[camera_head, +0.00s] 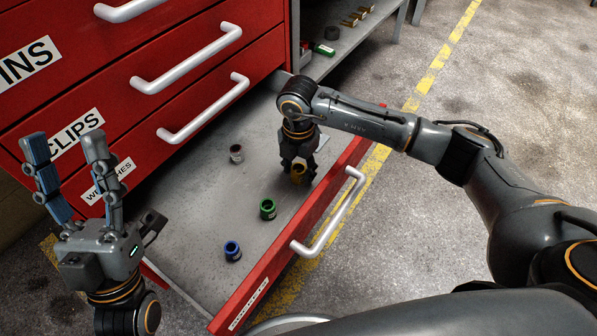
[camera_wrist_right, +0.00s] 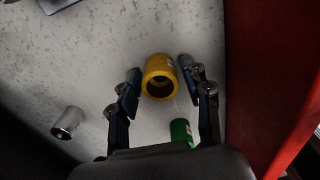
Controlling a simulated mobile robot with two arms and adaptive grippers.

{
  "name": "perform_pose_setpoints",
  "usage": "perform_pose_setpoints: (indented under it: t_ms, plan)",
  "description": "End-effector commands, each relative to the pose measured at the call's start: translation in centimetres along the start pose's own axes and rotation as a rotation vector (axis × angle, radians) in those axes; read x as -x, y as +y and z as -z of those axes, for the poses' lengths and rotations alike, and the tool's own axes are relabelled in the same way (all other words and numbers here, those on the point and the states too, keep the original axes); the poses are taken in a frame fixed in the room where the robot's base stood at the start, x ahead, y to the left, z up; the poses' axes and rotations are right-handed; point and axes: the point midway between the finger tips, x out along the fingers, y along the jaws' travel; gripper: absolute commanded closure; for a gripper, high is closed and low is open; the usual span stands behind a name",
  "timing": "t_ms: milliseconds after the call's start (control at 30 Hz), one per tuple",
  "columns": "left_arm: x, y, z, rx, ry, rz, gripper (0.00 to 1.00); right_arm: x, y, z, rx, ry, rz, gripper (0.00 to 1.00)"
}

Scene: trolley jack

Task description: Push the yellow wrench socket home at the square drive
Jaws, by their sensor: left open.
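The yellow wrench socket (camera_head: 298,171) stands in the open drawer, partly hidden by my right gripper (camera_head: 294,166) above it. In the right wrist view the yellow socket (camera_wrist_right: 158,83) shows its dark round opening. It lies between the fingers of my right gripper (camera_wrist_right: 159,71), with a gap on each side, so the gripper is open and not holding it. My left gripper (camera_head: 66,145) is open and empty, fingers pointing up, at the left in front of the cabinet. I cannot make out a square drive in either view.
The drawer (camera_head: 200,205) also holds a green socket (camera_head: 267,208), a blue socket (camera_head: 232,250) and a silver socket (camera_head: 236,153). Its red front with a handle (camera_head: 328,212) borders the right side. The red cabinet (camera_head: 190,60) rises behind; a grey shelf (camera_head: 345,40) stands beyond.

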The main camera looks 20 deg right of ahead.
Motion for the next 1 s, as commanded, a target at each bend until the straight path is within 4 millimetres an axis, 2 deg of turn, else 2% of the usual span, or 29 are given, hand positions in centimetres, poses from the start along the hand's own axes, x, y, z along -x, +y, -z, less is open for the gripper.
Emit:
perform_pose_setpoints:
  t_ms: [33, 200, 633, 867, 1000]
  plan:
    - [0.0, 0.0, 0.0, 0.0, 0.0, 0.0, 0.5, 0.0, 0.0, 0.0, 0.0, 0.0, 0.0, 0.68]
    - [0.0, 0.0, 0.0, 0.0, 0.0, 0.0, 0.5, 0.0, 0.0, 0.0, 0.0, 0.0, 0.0, 1.0]
    - [-0.2, 0.0, -0.6, -0.001, -0.034, 0.0, 0.5, 0.7, 0.1, 0.0, 0.0, 0.0, -0.002, 1.0]
    - [-0.1, -0.5, -3.9, -0.012, -0.225, 0.007, 0.5, 3.3, 0.1, -0.1, 0.001, -0.002, -0.003, 1.0]
    - [0.8, -0.9, -7.3, -0.023, -0.429, 0.015, 0.5, 5.2, -0.9, 1.1, 0.002, 0.0, -0.002, 1.0]
